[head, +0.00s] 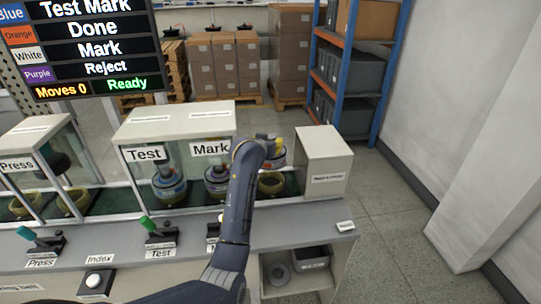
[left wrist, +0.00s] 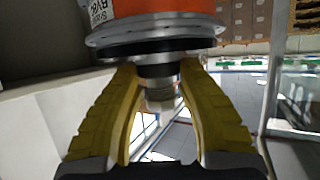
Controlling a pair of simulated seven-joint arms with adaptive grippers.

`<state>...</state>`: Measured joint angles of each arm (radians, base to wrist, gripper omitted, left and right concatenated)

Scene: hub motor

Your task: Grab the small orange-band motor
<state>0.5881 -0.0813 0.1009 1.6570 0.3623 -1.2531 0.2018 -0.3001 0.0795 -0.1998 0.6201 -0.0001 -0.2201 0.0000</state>
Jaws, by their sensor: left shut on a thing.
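The orange-band motor (left wrist: 160,30) fills the top of the left wrist view, with a white label on its orange band and a metal shaft below. My left gripper (left wrist: 160,95) has its yellow fingers shut on that shaft. In the head view, the motor (head: 279,160) is partly hidden by my arm and appears just above an olive ring holder (head: 271,184), right of the Mark station. Whether it is clear of the holder is hard to tell. My right gripper is not in view.
A blue-band motor (head: 169,185) stands under the Test cover (head: 180,122), and another motor (head: 216,180) is at Mark. A white box (head: 323,157) stands close to the right. Levers (head: 160,235) and an Index button (head: 97,279) line the front. A screen (head: 85,45) hangs upper left.

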